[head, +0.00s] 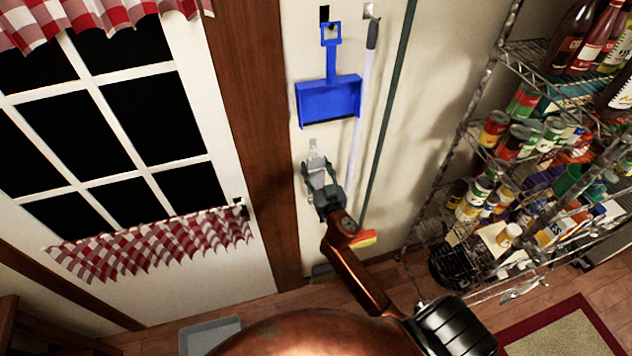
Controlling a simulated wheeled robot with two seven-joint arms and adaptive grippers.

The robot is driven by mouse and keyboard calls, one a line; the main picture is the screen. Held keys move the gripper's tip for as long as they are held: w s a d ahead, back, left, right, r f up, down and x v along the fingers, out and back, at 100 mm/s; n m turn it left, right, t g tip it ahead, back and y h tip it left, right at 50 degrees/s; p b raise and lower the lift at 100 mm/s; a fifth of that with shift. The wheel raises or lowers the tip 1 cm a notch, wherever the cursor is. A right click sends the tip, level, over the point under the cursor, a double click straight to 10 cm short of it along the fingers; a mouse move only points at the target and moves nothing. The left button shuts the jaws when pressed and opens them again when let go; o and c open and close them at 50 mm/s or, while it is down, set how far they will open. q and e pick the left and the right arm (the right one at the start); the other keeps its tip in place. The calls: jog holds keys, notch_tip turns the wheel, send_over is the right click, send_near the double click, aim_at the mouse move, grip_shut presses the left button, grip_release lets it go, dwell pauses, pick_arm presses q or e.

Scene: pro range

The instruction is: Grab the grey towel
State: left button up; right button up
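A small grey cloth, seemingly the grey towel (317,172), hangs against the cream wall below a small metal hook, under the blue dustpan. My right gripper (317,164) is up at the wall in front of it. Its two dark fingers lie on either side of the grey cloth, and the gripper body covers the cloth's lower part. I cannot tell whether the fingers press on the cloth or stand apart from it. My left gripper is not in view.
A blue dustpan (329,100) hangs just above the gripper. A pale-handled broom (361,105) hangs right beside it. A wire shelf (520,62) with cans and bottles stands at right. A white door (190,75) with dark panes is at left. A grey bin (209,335) stands on the floor.

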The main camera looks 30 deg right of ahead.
jog(key=c, duration=1.1)
